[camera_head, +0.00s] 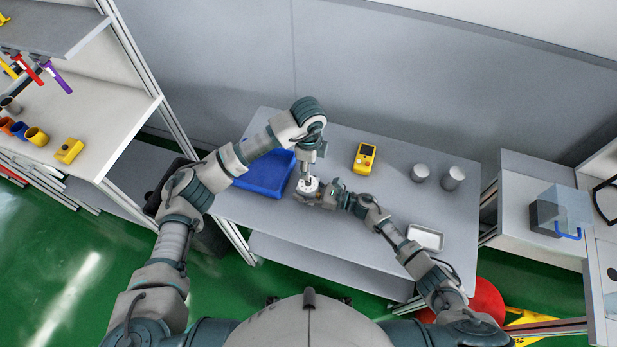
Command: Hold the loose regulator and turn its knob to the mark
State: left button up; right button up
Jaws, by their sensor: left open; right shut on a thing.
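The regulator (307,189) is a small pale body near the middle of the grey table. It is mostly hidden by my two grippers, and I cannot make out its knob or the mark. My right gripper (318,194) reaches in from the right and is shut on the regulator. My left gripper (307,176) points down from above, right over the regulator, and is open. I cannot tell whether its fingers touch the knob.
A blue tray (252,181) lies left of the grippers. A yellow meter (365,158) lies behind them. Two grey cylinders (453,178) and a small white tray (426,237) are on the right of the table (399,201). A shelf (95,130) stands at the left.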

pick_arm(q)
notch_tip(320, 180, down, 7)
jog(key=shift+f, duration=0.2)
grip_shut()
